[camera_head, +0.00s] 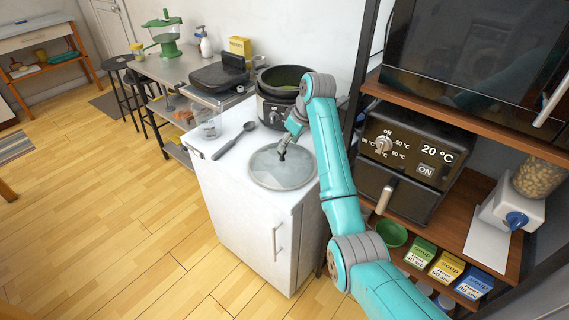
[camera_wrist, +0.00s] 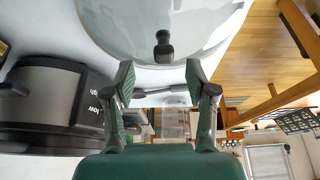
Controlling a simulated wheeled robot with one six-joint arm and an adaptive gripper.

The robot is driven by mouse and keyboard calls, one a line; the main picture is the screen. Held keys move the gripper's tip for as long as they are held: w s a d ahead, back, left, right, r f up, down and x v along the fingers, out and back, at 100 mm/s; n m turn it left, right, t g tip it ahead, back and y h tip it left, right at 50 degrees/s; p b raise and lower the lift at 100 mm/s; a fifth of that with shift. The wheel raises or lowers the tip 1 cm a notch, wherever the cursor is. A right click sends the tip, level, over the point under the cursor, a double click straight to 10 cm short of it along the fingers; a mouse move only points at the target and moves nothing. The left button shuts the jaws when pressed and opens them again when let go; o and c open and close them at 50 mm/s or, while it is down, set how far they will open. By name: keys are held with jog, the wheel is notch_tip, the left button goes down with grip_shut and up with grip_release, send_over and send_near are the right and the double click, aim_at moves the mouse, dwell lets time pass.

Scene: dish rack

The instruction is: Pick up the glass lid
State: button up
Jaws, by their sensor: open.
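The glass lid (camera_head: 268,175) is a round, see-through disc with a pale rim, lying on the right part of the white cabinet top. It also shows in the wrist view (camera_wrist: 115,22), with its dark knob (camera_wrist: 163,45) standing up. My gripper (camera_head: 282,155) is above the lid, close to the knob. In the wrist view its two fingers (camera_wrist: 160,72) are spread apart and empty. The knob lines up with the gap between them, a little beyond the fingertips. In the head view my wrist partly hides the knob.
A slow cooker (camera_head: 275,108) stands behind the lid on the white cabinet (camera_head: 237,200). A dark spoon (camera_head: 232,142) lies left of the lid. A shelf unit with a toaster oven (camera_head: 410,155) stands close on the right. The floor in front is clear.

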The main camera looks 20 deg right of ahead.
aim_at(282, 158)
jog(key=shift+a+x, duration=0.2)
jog(key=shift+x, duration=2.7)
jog(key=shift+c, duration=0.2)
jog(key=shift+r, duration=0.1)
grip_shut()
